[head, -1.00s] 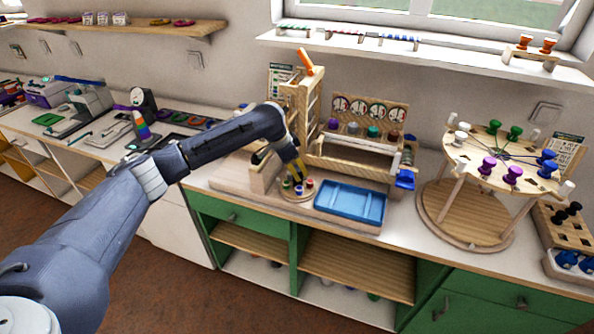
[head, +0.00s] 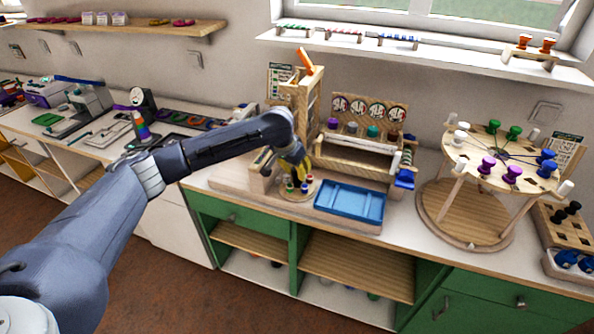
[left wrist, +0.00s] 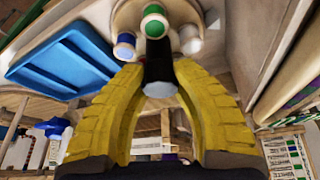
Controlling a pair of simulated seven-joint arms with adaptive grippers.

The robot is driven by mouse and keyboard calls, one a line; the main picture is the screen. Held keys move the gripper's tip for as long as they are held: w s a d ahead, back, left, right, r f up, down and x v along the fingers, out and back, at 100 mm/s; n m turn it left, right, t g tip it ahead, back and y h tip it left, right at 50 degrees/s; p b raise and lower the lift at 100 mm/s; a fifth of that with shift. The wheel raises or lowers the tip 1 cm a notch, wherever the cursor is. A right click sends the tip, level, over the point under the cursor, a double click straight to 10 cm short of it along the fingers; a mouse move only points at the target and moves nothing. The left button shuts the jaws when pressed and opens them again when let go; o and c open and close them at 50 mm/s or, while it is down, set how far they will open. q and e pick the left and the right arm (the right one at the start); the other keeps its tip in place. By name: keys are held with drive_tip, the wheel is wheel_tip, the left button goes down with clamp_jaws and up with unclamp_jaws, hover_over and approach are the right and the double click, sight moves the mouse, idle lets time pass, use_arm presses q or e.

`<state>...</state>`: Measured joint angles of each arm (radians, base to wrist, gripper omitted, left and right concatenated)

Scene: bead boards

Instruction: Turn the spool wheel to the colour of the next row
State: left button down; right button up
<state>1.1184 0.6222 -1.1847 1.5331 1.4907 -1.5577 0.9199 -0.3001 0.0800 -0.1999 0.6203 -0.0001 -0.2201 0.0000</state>
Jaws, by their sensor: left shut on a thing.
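The spool wheel is a small round wooden disc (head: 312,196) with coloured spools, at the front left of the wooden bead frame (head: 303,105). My left gripper (head: 300,178) has come down over it. In the left wrist view its yellow fingers (left wrist: 160,95) are shut on the wheel's black knob (left wrist: 158,66). Around the knob show a green spool (left wrist: 154,22), a blue spool (left wrist: 124,45) and a white spool (left wrist: 190,40). The fingers and wrist hide part of the wheel in the head view. My right gripper is not in view.
A blue tray (head: 350,204) lies just right of the wheel. Several cups stand on the frame's shelf under round dials (head: 370,108). A large round peg stand (head: 470,160) is farther right. The counter's front edge (head: 245,200) is near the wheel.

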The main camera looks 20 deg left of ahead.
use_arm(q)
drive_tip(key=shift+w+d+r, duration=0.2)
drive_tip(key=shift+r, duration=0.05)
drive_tip(key=c, duration=1.1)
unclamp_jaws()
drive_tip(key=shift+d+f, duration=0.1)
drive_tip(key=shift+c, duration=0.2)
drive_tip(key=shift+o, duration=1.1)
drive_tip(key=shift+f, duration=0.1)
drive_tip(key=shift+a, duration=0.2)
drive_tip(key=shift+s+a+r, duration=0.15)
drive_tip(key=shift+s+r, duration=0.05)
drive_tip(key=shift+r, duration=0.3)
drive_tip(key=v, duration=1.1)
drive_tip(key=shift+s, duration=0.1)
